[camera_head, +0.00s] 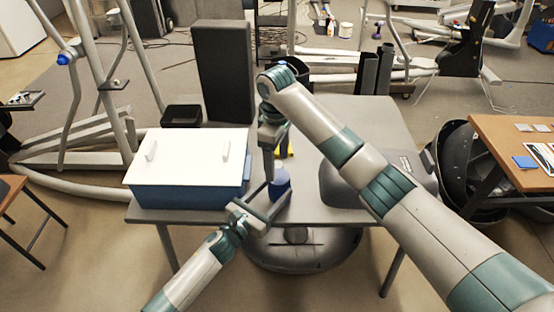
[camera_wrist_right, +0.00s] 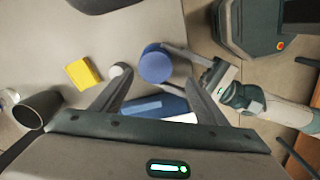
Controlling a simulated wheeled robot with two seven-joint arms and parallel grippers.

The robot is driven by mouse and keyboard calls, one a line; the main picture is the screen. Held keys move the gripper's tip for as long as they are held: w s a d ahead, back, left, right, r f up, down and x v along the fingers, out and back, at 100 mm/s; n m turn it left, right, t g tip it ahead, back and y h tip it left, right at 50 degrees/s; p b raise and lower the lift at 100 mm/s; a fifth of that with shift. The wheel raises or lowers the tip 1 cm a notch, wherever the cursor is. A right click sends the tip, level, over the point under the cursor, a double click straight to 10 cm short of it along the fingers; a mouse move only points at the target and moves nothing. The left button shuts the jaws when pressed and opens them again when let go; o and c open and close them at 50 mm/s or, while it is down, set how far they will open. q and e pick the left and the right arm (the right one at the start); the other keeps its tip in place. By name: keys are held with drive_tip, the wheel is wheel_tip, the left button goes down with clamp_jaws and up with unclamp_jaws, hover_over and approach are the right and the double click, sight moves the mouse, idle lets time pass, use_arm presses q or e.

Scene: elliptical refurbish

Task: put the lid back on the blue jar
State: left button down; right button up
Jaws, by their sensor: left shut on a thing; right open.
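The blue jar (camera_head: 281,184) stands near the front edge of the grey table. In the right wrist view it is a round blue shape (camera_wrist_right: 156,66). My left gripper (camera_head: 274,201) is shut on the blue jar from the front left; its fingers also show in the right wrist view (camera_wrist_right: 183,68). My right gripper (camera_head: 270,178) points down close to the jar, open and empty, its fingers apart in its own view (camera_wrist_right: 160,86). A small white round thing (camera_wrist_right: 122,71) lies beside the jar; I cannot tell whether it is the lid. The jar's opening is not clear.
A blue box with a white top (camera_head: 188,160) stands left of the jar. A yellow block (camera_wrist_right: 84,73) and a dark cup (camera_wrist_right: 39,108) are on the table. A tall dark block (camera_head: 224,75) and a black tray (camera_head: 182,115) are behind. A grey machine (camera_head: 335,184) is right.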

sight(277, 179)
drive_tip(key=shift+f, duration=4)
drive_tip(key=shift+c, duration=0.5)
drive_tip(key=shift+s, duration=0.1)
drive_tip(key=c, duration=1)
drive_tip(key=shift+s+a, duration=0.1)
drive_tip(key=shift+a, duration=0.05)
drive_tip(key=shift+o, duration=0.2)
drive_tip(key=shift+a, duration=0.1)
drive_tip(key=shift+a+m, duration=0.1)
drive_tip(key=shift+m, duration=0.9)
drive_tip(key=m, duration=0.4)
drive_tip(key=shift+f, duration=0.15)
